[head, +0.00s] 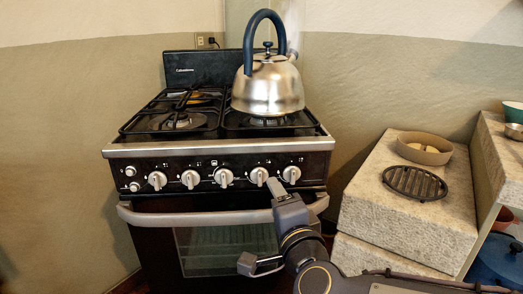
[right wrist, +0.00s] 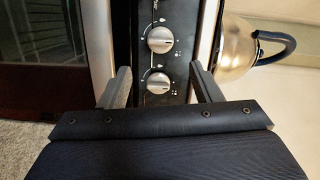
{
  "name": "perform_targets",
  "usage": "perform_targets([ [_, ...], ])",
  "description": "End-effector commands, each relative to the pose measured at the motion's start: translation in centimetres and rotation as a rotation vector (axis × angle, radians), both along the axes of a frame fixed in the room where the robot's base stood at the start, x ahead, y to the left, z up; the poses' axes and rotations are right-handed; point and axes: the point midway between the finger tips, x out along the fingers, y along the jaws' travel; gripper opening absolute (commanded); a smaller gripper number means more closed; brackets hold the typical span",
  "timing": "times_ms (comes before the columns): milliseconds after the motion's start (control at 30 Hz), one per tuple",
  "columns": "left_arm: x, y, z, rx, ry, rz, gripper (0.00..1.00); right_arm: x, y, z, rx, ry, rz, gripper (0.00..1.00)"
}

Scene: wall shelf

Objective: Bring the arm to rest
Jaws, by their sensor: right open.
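My right gripper (head: 260,225) is in front of the stove's right side, at the level of the knobs and oven handle. Its fingers are spread and empty, one above the other. In the right wrist view, the open fingers (right wrist: 160,72) stand either side of a stove knob (right wrist: 158,83); no contact shows. A second knob (right wrist: 160,40) is just beyond. In the head view the knob nearest the upper finger is the rightmost one (head: 291,174). My right arm (head: 318,275) comes in from the bottom right. My left gripper is not in view.
A steel kettle (head: 268,88) with a dark blue handle stands on the stove's (head: 150,150) right burner. The oven handle (head: 195,217) juts out close to the gripper. A stone counter (head: 440,210) at right holds a bowl (head: 425,148) and a black grate (head: 414,183).

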Motion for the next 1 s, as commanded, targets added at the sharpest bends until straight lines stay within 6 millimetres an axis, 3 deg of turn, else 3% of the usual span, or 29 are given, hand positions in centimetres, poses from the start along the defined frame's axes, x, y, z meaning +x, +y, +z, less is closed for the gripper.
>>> perform_targets([
  [33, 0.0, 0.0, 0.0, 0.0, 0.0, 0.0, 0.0, -0.5, -2.0, 0.0, -0.066, 0.001, 0.043, 0.58],
  [133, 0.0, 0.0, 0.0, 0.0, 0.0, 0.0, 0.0, -2.7, -4.8, -1.7, -0.254, 0.033, 0.17, 0.58],
  [300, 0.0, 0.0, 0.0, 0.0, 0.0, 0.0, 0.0, -8.4, -9.5, -7.2, -0.572, 0.162, 0.356, 0.58],
  [500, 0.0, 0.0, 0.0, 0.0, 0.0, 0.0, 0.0, -15.0, -13.7, -12.9, -0.804, 0.342, 0.505, 0.58],
  [767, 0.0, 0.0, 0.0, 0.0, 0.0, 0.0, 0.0, -22.4, -17.4, -18.0, -0.958, 0.566, 0.639, 0.58],
  [833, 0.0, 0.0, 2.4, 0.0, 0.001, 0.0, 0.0, -22.6, -17.5, -15.7, -0.965, 0.576, 0.65, 0.58],
  [1000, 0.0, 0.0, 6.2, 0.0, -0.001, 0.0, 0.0, -22.6, -17.4, -11.9, -0.963, 0.573, 0.651, 0.58],
])
